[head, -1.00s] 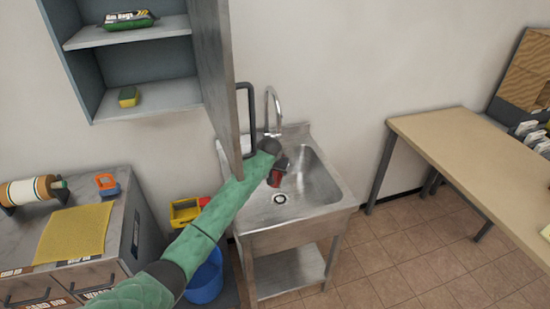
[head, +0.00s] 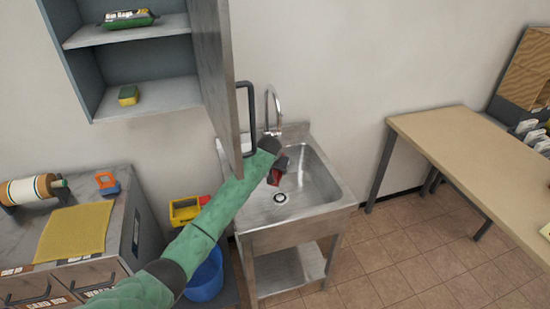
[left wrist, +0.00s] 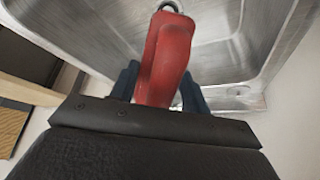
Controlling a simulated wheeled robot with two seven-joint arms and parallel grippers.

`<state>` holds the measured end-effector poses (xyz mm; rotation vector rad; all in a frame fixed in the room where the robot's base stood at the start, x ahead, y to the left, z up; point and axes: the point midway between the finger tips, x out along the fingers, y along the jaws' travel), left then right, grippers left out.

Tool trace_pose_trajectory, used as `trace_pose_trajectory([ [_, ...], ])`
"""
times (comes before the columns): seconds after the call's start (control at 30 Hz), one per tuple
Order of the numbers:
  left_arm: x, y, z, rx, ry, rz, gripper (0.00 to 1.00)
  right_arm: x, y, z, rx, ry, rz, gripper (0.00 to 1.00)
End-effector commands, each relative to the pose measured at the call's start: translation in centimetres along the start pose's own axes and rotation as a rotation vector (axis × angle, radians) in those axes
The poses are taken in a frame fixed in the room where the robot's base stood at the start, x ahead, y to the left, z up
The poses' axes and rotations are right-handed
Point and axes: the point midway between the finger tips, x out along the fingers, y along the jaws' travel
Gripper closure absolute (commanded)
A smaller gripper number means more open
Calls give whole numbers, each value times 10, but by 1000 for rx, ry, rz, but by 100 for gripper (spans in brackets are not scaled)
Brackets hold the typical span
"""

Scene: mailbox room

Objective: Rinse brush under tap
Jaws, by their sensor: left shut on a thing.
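My left gripper (head: 277,171) is over the basin of the steel sink (head: 318,183) in the head view. It is shut on the red handle of the brush (head: 273,178). In the left wrist view the red brush handle (left wrist: 166,60) stands between the two dark fingers (left wrist: 160,88), with the sink basin (left wrist: 225,60) beyond. The bristle end of the brush cannot be made out. The curved tap (head: 272,108) rises at the back of the sink, just behind the gripper. I cannot tell whether water runs. My right gripper is not in view.
An open cabinet door (head: 214,75) with a dark handle hangs close to my left arm. A blue bucket (head: 205,279) and a yellow container (head: 184,210) sit left of the sink. A wooden table (head: 465,150) stands at right, with clear floor between.

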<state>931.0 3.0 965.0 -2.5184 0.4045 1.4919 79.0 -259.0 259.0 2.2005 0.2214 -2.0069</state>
Motion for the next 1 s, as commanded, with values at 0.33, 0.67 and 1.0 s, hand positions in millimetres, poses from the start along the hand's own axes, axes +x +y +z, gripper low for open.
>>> trace_pose_trajectory([
  [0.33, -1, 0, 0, 0, 0, 0, 79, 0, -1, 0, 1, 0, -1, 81],
  [0.67, -22, 5, 5, 0, 0, 0, 79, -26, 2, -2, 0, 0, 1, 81],
  [1.0, -42, 11, 16, 1, 1, 0, 79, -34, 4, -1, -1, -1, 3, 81],
])
